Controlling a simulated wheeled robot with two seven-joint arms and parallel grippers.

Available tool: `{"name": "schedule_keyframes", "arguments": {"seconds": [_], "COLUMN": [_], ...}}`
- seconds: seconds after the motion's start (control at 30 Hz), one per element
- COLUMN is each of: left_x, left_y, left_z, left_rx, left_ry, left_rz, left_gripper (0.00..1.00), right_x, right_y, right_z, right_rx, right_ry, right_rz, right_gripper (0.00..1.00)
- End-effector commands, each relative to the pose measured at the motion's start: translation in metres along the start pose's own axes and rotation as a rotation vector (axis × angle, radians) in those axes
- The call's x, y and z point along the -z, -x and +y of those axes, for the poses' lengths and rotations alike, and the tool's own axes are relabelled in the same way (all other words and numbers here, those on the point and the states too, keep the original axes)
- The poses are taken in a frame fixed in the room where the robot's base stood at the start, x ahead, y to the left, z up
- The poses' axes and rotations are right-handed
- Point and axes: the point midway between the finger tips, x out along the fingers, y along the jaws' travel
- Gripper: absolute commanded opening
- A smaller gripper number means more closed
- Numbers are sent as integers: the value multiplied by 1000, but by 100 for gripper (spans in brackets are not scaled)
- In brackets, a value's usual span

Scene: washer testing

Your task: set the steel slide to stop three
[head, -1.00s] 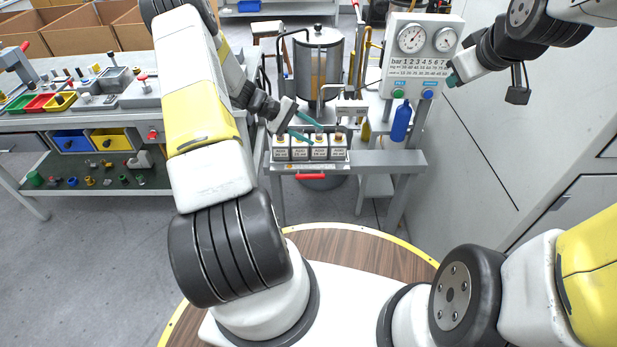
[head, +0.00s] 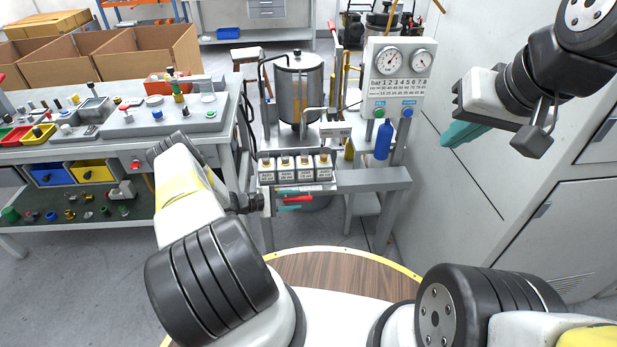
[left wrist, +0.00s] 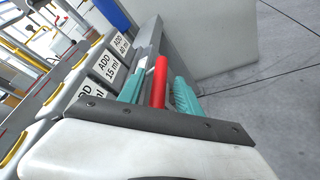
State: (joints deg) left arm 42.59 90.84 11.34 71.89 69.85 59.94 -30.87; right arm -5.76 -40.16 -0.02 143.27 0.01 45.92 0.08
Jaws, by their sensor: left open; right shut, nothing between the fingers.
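A red handle (head: 298,198) sticks out at the front of the steel bench, below a row of white labelled boxes (head: 295,169). It seems to belong to the steel slide; the stops cannot be made out. My left gripper (head: 306,200) is open, with its teal fingers on either side of the red handle. In the left wrist view the handle (left wrist: 159,82) stands between the two fingers, with a gap to the finger on the right. My right gripper (head: 449,142) is shut and empty, raised in the air right of the gauge panel.
A gauge panel (head: 397,80) with two dials and a number scale stands behind the bench, with a blue bottle (head: 383,140) below it. A steel tank (head: 298,88) stands behind the boxes. A workbench (head: 215,138) with trays and parts is at the left.

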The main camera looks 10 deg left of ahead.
Motion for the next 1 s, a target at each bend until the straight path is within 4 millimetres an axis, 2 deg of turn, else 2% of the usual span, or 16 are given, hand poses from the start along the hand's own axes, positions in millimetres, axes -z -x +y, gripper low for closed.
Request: {"name": "schedule_keyframes", "arguments": {"seconds": [0.1, 0.2, 0.53, 0.73, 1.0], "left_x": [0, 0, 0, 0, 0], "left_y": [-17, -25, -29, -29, -28], "left_z": [0, 0, 0, 0, 0], "left_rx": [2, 1, 1, 1, 0], "left_ry": [-1, 0, 0, -1, -1], "left_rz": [-1, 0, 0, 0, 0], "left_gripper": [41, 41, 41, 2, 0], "right_x": [0, 0, 0, 0, 0], "right_y": [0, 0, 0, 0, 0], "right_z": [0, 0, 0, 0, 0], "right_rx": [0, 0, -1, -1, 0], "right_ry": [1, 1, 1, 1, 1], "right_rz": [0, 0, 1, 1, 1], "right_gripper": [0, 0, 0, 0, 0]}}
